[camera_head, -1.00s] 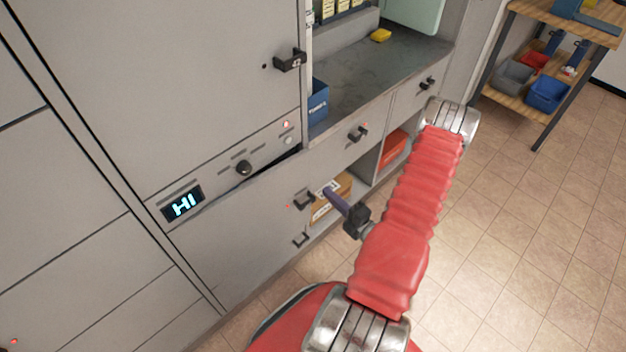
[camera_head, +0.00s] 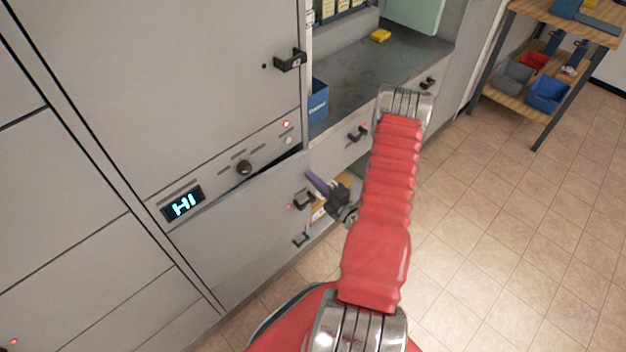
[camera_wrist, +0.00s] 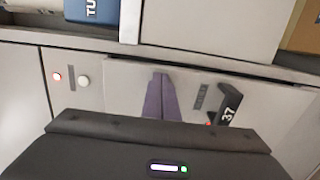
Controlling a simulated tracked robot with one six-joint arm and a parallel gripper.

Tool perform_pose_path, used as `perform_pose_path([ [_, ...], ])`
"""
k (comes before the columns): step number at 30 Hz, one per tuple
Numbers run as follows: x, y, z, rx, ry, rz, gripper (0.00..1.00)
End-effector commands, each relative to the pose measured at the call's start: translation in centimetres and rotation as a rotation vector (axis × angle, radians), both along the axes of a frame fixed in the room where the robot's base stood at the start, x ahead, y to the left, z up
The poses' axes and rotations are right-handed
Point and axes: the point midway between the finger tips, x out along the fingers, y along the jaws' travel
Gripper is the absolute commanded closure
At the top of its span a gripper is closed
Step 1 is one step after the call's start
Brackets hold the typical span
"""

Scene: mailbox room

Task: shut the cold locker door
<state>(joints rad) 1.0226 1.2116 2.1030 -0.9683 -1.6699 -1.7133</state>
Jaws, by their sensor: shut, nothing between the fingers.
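The grey locker door (camera_head: 235,245) below the control panel stands slightly ajar, with a dark gap along its upper right edge. I take it as the cold locker door. Its black handle (camera_head: 303,200) is on the right side and also shows in the wrist view (camera_wrist: 230,104), marked 37. My gripper (camera_head: 314,182), with purple fingers, is shut and empty near the door's upper right edge, just above the handle. In the wrist view my fingers (camera_wrist: 160,92) point at the door face, beside the handle. Whether they touch the door I cannot tell.
The control panel (camera_head: 243,168) has a knob and a lit HI display. An upper door (camera_head: 180,80) looks shut. A counter (camera_head: 370,75) with a blue box (camera_head: 318,102) lies to the right. A wooden shelf (camera_head: 560,20) stands far right. The tiled floor (camera_head: 520,220) is clear.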

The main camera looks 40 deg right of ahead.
Motion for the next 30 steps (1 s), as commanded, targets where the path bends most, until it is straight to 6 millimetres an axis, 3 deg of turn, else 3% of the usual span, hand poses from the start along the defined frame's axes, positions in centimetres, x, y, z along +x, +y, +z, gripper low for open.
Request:
perform_pose_path([
  [10,0.5,-0.1,0.0,-0.001,-0.001,0.013,1.00],
  [21,5.0,-0.4,0.0,-0.002,-0.001,0.112,1.00],
  [30,6.0,-0.1,0.1,-0.004,0.002,0.129,1.00],
])
